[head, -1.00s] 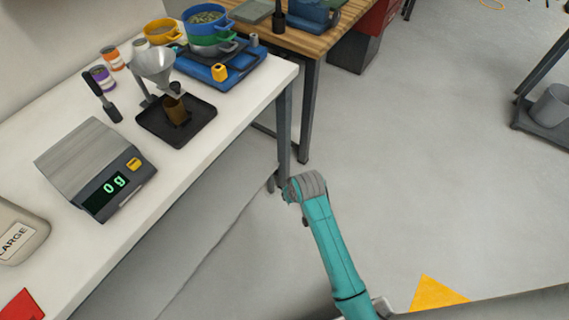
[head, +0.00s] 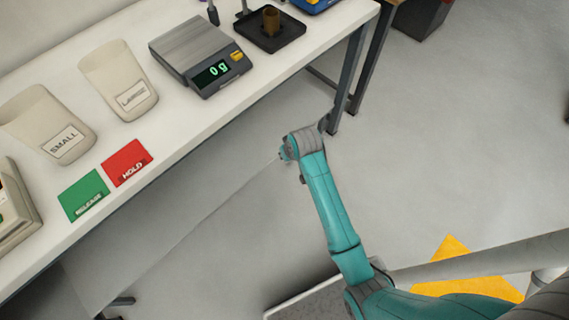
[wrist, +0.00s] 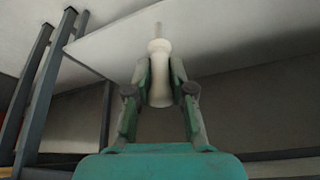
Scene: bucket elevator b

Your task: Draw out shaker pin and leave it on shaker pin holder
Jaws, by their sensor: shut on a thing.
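My gripper (wrist: 161,68) is shut on a pale, bottle-shaped thing (wrist: 160,92) in the wrist view. It has a narrow neck, a rounded collar and a thin stem pointing up and away from the fingers. I cannot tell from its look whether this is the shaker pin. Only a corner of the blue shaker (head: 312,5) shows at the top edge. I cannot make out the shaker pin holder.
On the white table (head: 215,120) are a scale (head: 195,50) reading 0 g, a black tray (head: 285,38), LARGE (head: 118,85) and SMALL (head: 50,125) containers, and red HOLD (head: 127,162) and green RELEASE (head: 84,195) cards. Table legs (head: 348,85) stand beyond my arm.

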